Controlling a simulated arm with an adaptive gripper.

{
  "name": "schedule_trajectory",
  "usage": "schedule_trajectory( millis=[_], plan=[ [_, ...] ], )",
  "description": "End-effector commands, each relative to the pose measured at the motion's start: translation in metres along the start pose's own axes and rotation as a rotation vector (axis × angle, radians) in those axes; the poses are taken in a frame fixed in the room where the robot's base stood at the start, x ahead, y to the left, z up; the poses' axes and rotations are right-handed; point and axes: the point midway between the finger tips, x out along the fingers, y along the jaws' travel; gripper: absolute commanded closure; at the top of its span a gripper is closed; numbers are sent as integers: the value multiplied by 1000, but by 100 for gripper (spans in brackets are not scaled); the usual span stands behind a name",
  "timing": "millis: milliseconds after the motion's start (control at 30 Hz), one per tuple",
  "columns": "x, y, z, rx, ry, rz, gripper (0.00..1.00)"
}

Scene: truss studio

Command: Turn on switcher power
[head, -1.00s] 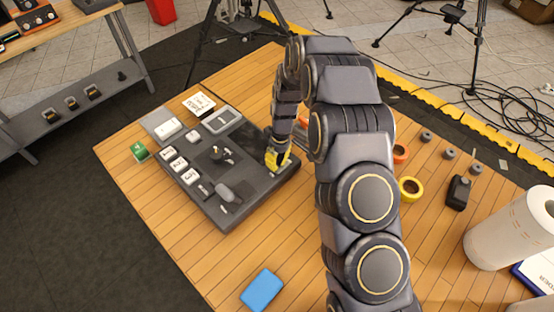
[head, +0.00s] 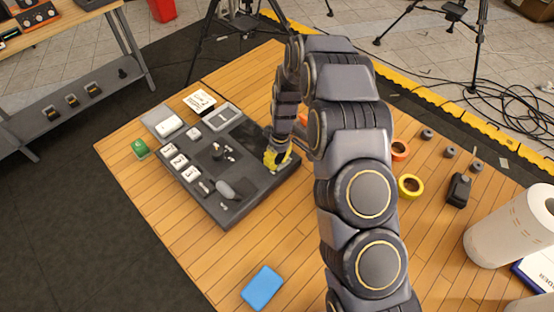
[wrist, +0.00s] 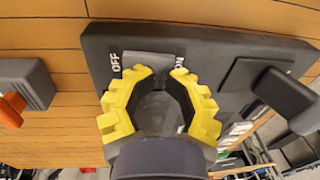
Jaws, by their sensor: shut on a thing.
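The switcher (head: 258,186) is a dark grey slab with white numbered buttons, lying on the wooden table. Its grey power switch (wrist: 150,62) shows in the wrist view between the OFF and ON labels, partly hidden by my fingers. My gripper (head: 277,158) is at the switcher's right corner in the head view. In the wrist view my gripper (wrist: 162,74) has its yellow fingers on either side of the switch, shut on it with a gap between the tips. The switch's exact tilt cannot be told.
A dark lever (wrist: 272,88) stands on the panel right of my fingers in the wrist view. A blue block (head: 262,287), a yellow tape roll (head: 410,194) and a paper towel roll (head: 505,232) are on the table. The wood in front of the switcher is mostly clear.

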Motion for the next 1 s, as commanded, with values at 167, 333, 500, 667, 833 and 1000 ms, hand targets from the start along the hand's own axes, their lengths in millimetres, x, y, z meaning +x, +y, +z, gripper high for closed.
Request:
schedule_trajectory(
  millis=[167,333,500,667,833,1000],
  plan=[
    [12,-11,7,-1,-31,-28,100],
    [12,-12,8,0,-34,-31,100],
    [14,-13,9,0,-38,-33,100],
    [14,-12,10,1,-39,-34,100],
    [12,-6,9,2,-38,-34,100],
    [8,3,9,1,-35,-30,100]
  ],
)
